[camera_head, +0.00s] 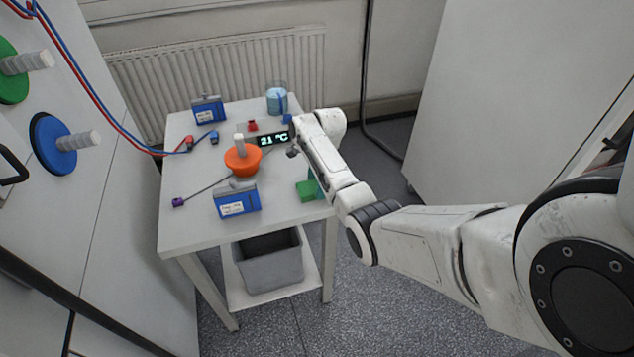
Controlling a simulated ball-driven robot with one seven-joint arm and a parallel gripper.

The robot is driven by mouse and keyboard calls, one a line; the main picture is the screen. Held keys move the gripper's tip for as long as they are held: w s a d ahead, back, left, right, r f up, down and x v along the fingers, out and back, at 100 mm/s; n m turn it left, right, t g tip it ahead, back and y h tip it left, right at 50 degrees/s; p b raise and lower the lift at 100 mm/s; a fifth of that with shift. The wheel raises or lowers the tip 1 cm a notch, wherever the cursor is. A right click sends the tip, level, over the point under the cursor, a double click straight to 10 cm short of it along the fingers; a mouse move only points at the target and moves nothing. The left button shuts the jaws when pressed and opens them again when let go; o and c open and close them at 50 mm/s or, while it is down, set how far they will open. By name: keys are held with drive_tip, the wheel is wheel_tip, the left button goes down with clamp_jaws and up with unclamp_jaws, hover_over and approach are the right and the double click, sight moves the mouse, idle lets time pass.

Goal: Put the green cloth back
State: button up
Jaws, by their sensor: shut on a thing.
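The green cloth (306,190) shows as a small bright green patch near the right edge of the white table, close to its front right corner. My forearm passes in front of its right side, so part of it is hidden. A darker teal patch (319,184) shows beside it, against my arm; I cannot tell what it is. My arm comes in from the right and reaches over the table's right edge.
The table (190,232) carries an orange bowl-like thing (243,160), two blue boxes (236,200) (207,110), a beaker (277,98), a temperature display (273,140) and a thin rod (207,188). A grey bin (270,268) sits on the lower shelf. The front left tabletop is clear.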

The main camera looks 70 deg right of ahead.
drive_tip(key=o, duration=1.4)
wheel_tip(320, 180, up, 12)
drive_tip(key=s+d, duration=0.1)
drive_tip(key=s+a+f+n, duration=0.1)
drive_tip(key=a+f+n, duration=0.5)
drive_tip(key=a, duration=0.5)
drive_tip(key=s+a+f+n, duration=0.1)
drive_tip(key=a+f+n, duration=0.45)
drive_tip(key=a, duration=0.45)
drive_tip(key=s+a+n, duration=0.4)
drive_tip(key=a+n, duration=0.1)
drive_tip(key=s+a+n, duration=0.5)
drive_tip(key=s+a+n+h, duration=0.1)
drive_tip(key=s+a+n, duration=0.4)
drive_tip(key=shift+s+a+r+n+b, duration=0.1)
drive_tip(key=shift+a+r+n+b, duration=0.15)
drive_tip(key=shift+a+n+b, duration=0.1)
